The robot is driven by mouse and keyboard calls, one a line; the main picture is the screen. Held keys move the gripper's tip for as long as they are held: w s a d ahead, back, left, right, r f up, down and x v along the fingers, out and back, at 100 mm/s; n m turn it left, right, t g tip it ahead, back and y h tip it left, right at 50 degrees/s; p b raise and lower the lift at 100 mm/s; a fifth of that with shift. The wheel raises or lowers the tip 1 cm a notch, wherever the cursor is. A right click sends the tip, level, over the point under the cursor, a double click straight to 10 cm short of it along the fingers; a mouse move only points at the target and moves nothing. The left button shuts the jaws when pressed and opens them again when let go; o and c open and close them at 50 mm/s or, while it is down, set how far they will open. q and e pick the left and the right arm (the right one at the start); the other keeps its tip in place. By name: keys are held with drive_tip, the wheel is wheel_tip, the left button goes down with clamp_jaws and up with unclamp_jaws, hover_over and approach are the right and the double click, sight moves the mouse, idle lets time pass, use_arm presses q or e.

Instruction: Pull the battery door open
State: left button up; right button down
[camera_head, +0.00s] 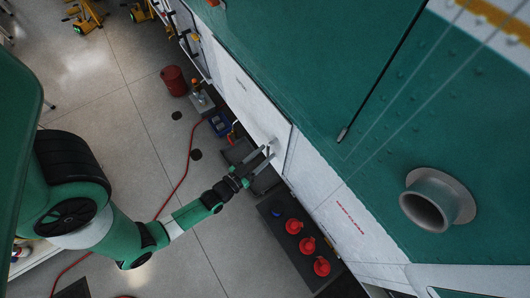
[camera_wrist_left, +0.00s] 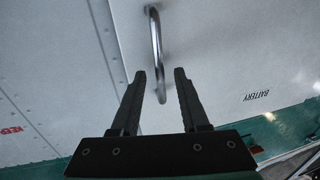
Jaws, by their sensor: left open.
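The battery door (camera_head: 243,92) is a white panel low on the helicopter's green and white side, and it looks shut. In the left wrist view the door (camera_wrist_left: 230,50) bears the word BATTERY. Its handle (camera_wrist_left: 155,45) is a curved metal bar, which also shows in the head view (camera_head: 273,144). My left gripper (camera_head: 267,155) is open and points at the door, close to the handle. In the wrist view the handle's lower end appears between the two fingertips (camera_wrist_left: 160,73), with space on both sides. Whether it is at finger depth is unclear. My right gripper is not in view.
A dark case with red caps (camera_head: 307,244) stands on the floor below the fuselage. A red canister (camera_head: 174,80), a blue box (camera_head: 219,124) and a red hose (camera_head: 187,160) lie farther back. A round pipe (camera_head: 430,205) sticks out of the fuselage at right.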

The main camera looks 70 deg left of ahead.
use_arm(q)
drive_tip(key=shift+w+a, duration=0.2)
drive_tip(key=shift+w, duration=0.15)
clamp_jaws()
idle(1.2)
